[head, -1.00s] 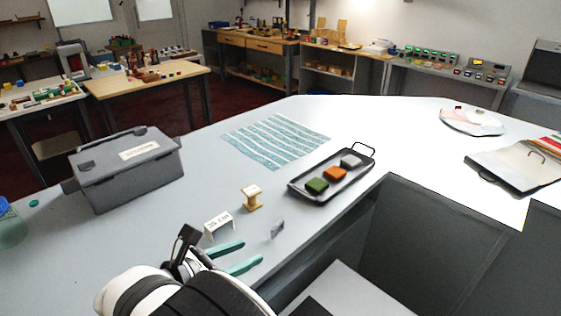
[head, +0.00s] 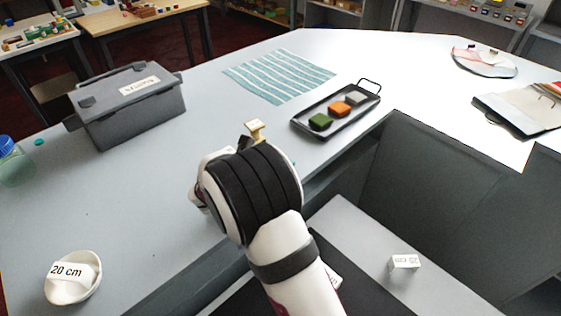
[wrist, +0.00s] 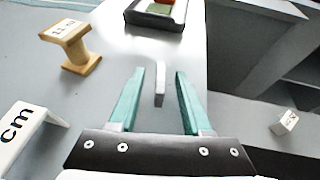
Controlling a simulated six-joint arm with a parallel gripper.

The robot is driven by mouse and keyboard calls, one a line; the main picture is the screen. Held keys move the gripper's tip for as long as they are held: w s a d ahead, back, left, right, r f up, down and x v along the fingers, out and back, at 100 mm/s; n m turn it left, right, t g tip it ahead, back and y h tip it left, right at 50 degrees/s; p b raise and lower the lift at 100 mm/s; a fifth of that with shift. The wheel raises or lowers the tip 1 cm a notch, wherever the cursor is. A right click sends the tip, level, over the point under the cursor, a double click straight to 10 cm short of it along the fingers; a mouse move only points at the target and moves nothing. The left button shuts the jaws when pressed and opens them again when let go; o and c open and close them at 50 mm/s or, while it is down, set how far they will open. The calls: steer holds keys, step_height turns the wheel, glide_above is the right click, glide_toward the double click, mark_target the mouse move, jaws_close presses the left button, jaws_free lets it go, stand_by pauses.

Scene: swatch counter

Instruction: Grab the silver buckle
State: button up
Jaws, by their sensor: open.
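The silver buckle (wrist: 160,83) is a small grey upright piece on the counter in the wrist view. My gripper (wrist: 160,72) is open, with its two teal fingers on either side of the buckle in the picture. A gap shows between the buckle and each finger. I cannot tell whether the fingertips are down at its height or above it. In the head view my arm hides the buckle and most of the gripper.
A wooden spool-shaped stand (wrist: 72,45) and a white "cm" tag (wrist: 22,130) stand left of the gripper. A black tray (head: 335,112) with coloured blocks lies beyond. A grey toolbox (head: 130,108) stands at left. The counter edge drops off at right.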

jaws_close()
stand_by(0.3)
